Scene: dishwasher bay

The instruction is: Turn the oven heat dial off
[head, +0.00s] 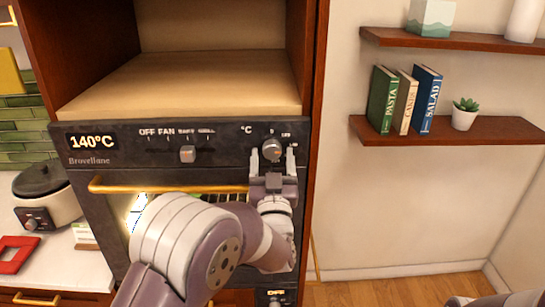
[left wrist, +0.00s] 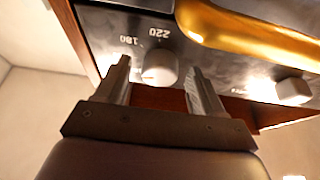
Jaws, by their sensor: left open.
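The oven heat dial (head: 272,149) is a round grey knob at the right of the dark oven's control panel, under a °C scale. The panel display (head: 91,142) reads 140°C. My left gripper (head: 272,161) is open, its two fingers pointing up at the panel, one on each side of the dial's lower part. In the left wrist view the dial (left wrist: 160,68) sits between the spread fingers (left wrist: 160,75), near the 180 and 220 marks. I cannot tell whether either finger touches it. My right gripper is out of view.
A function knob (head: 187,154) sits left of the dial, under OFF and FAN marks. The gold oven handle (head: 165,188) runs below the panel, close to my left arm. A slow cooker (head: 44,194) stands on the left counter. Shelves (head: 450,131) hang on the right wall.

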